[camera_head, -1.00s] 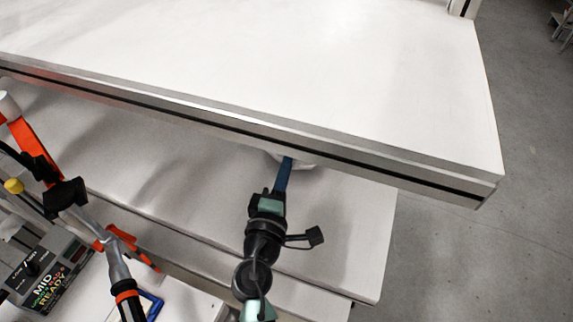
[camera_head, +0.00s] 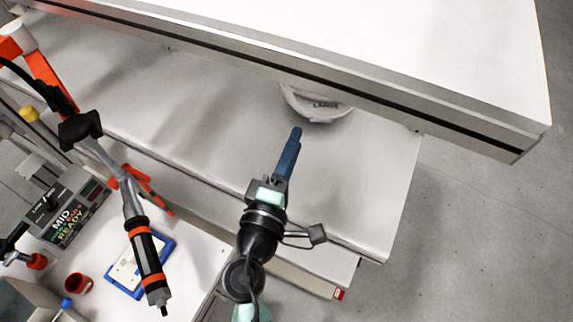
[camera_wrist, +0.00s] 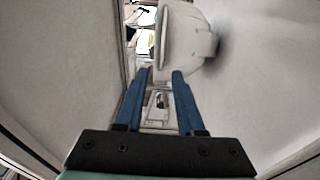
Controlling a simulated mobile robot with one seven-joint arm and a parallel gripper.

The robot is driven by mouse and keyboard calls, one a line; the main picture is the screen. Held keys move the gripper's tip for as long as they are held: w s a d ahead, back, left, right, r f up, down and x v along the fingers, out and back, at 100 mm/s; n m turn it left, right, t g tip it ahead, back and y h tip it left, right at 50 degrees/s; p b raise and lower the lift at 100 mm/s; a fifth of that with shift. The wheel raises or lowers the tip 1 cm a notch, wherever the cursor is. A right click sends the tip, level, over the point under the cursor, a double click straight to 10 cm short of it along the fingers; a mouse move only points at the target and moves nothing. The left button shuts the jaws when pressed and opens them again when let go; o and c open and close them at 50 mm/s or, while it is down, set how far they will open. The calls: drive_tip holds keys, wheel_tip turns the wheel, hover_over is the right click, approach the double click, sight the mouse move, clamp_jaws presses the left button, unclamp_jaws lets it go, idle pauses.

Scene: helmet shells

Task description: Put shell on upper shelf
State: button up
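The white helmet shell (camera_head: 318,107) rests on the lower shelf (camera_head: 215,110), partly hidden under the front edge of the upper shelf (camera_head: 420,55). Dark lettering shows on its rim. My gripper (camera_head: 296,131) is just in front of the shell, its blue fingers pointing at it with a small gap. In the wrist view the fingers (camera_wrist: 160,73) are apart with nothing held between them. The shell (camera_wrist: 190,42) shows there beyond the tips, toward the right finger. The visible top of the upper shelf is bare.
At the left are an orange-jointed tool arm with a hanging driver (camera_head: 148,262), a control box (camera_head: 65,210), a blue-framed tray (camera_head: 140,265) and a red cup (camera_head: 78,284). The upper shelf's thick edge overhangs the lower shelf. Floor is open at right.

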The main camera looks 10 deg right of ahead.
drive_tip(key=shift+b+v, duration=0.4)
drive_tip(key=shift+v, duration=1.55)
